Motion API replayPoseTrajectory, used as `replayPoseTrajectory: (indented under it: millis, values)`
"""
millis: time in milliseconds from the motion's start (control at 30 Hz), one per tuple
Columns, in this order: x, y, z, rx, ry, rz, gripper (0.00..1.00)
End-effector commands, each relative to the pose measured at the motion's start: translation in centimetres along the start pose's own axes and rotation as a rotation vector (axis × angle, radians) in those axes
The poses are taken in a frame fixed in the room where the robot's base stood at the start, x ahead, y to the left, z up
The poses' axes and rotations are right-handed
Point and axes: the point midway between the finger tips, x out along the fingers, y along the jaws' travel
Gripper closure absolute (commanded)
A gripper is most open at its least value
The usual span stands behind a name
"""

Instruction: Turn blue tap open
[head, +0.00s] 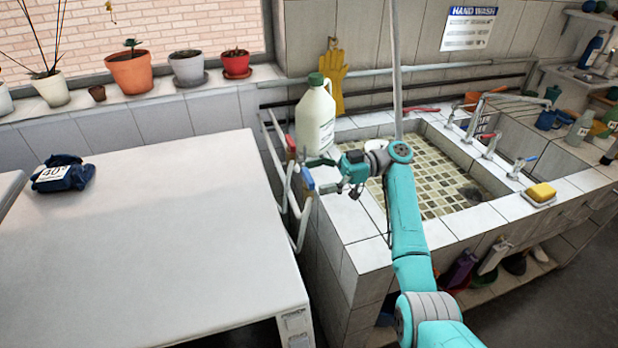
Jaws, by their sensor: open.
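A blue tap handle (307,179) sits on the white pipes at the left side of the tiled sink, close to the table's right edge. My gripper (323,175) is just to the right of this handle, with its fingers pointing left towards it. The fingers are open and look empty. I cannot tell from this view whether a fingertip touches the handle. Another tap with a blue-marked lever (530,159) stands on the sink's right ledge, far from my gripper.
A white jug with a green cap (315,118) stands just behind my gripper. A red handle (291,143) is on the pipes nearby. A yellow sponge (541,192) lies at right.

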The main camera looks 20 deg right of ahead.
Motion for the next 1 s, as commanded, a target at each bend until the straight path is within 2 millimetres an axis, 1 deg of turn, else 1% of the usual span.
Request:
replayPoseTrajectory:
  millis: [33, 200, 367, 500, 1000]
  values:
    - [-1.0, 0.1, -0.1, 0.000, 0.000, 0.002, 0.06]
    - [-3.5, 0.1, -0.1, 0.001, 0.000, 0.001, 0.06]
    - [-5.0, 0.0, 0.0, 0.000, 0.000, 0.000, 0.06]
    - [-5.3, 0.0, 0.0, 0.000, 0.000, -0.001, 0.06]
    - [-5.3, 0.0, 0.0, 0.000, 0.000, -0.001, 0.06]
